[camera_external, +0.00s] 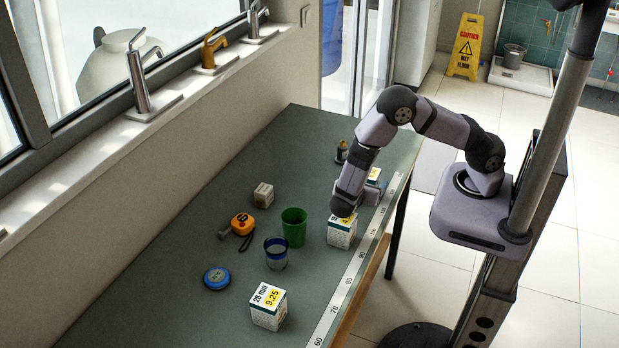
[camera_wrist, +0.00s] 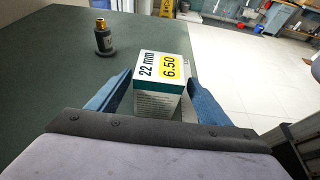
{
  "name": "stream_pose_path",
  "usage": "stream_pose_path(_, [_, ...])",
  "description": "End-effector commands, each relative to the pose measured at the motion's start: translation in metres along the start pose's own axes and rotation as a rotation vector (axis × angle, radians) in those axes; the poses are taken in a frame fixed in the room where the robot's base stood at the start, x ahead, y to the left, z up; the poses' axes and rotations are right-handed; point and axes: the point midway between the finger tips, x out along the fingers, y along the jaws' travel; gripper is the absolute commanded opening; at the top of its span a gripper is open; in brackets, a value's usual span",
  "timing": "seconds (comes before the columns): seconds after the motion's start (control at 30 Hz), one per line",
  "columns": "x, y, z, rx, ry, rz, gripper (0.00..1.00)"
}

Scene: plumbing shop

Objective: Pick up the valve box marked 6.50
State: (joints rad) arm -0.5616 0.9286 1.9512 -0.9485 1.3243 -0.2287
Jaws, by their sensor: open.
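The valve box marked 22 mm and 6.50 (camera_wrist: 158,101) is white and green with a yellow price patch. In the wrist view it stands upright between the two blue fingers of my gripper (camera_wrist: 159,78), which are apart on either side of it. I cannot tell whether either finger touches it. In the external view, it appears to be the partly hidden box (camera_external: 374,176) behind my wrist, near the table's right edge. The fingers are hidden there.
A similar box (camera_external: 342,234) stands just below my wrist; another, marked 9.25 (camera_external: 268,308), stands nearer. A dark bottle-like item (camera_wrist: 103,40) stands beyond the 6.50 box.

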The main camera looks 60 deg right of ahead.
Motion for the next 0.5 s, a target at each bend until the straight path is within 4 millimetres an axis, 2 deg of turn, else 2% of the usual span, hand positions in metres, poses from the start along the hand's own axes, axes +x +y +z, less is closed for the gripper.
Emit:
stream_pose_path(0.33, [0.014,0.000,0.002,-0.001,-0.001,-0.003,0.72])
stream_pose_path(0.5, [0.033,0.002,0.003,-0.003,-0.002,-0.005,0.72])
